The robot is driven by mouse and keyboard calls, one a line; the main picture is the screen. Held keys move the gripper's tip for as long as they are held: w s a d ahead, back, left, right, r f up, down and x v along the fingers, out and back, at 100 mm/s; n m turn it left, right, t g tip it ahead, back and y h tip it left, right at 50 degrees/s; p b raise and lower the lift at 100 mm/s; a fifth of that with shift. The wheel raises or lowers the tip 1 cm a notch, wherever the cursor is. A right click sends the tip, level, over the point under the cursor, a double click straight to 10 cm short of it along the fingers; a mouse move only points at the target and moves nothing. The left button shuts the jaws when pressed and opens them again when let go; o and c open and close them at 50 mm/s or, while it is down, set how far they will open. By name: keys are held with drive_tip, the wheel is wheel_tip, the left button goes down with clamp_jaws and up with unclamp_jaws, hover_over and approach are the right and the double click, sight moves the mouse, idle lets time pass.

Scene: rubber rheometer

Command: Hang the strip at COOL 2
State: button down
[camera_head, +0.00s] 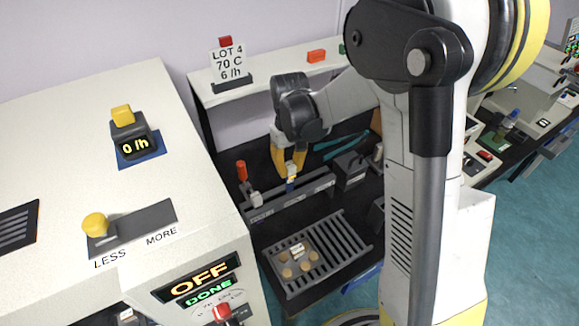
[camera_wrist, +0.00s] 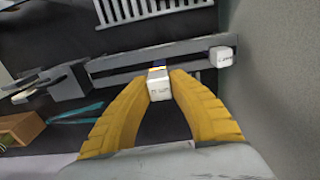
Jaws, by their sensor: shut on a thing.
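My gripper (camera_head: 289,170) has yellow fingers and points down at the grey rail (camera_head: 317,187) on the dark bench. In the wrist view the fingertips (camera_wrist: 159,84) are shut on a small white block (camera_wrist: 159,89) with tiny unreadable lettering. Bits of yellow and blue show at the block's far side; I cannot tell whether they belong to the strip. The block is right at the rail (camera_wrist: 115,64); I cannot tell whether it touches it. A second white block (camera_wrist: 222,57) is at one end of the rail, also seen in the head view (camera_head: 257,199). No COOL 2 label is legible.
A slotted grey tray (camera_head: 345,238) with several tan discs lies in front of the rail. A red-topped handle (camera_head: 241,170) stands at the rail's left end. The white machine (camera_head: 200,215) is close on the left. A dark block (camera_head: 350,168) stands to the right.

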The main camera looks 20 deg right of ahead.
sight(290, 183)
drive_tip(key=shift+f+b, duration=2.85)
drive_tip(key=shift+f, duration=0.75)
drive_tip(key=c, duration=1.3)
unclamp_jaws()
drive_tip(key=shift+r, duration=0.1)
drive_tip(key=shift+o, duration=0.2)
drive_tip(key=shift+r+p, duration=2.05)
drive_tip(key=shift+r, duration=0.95)
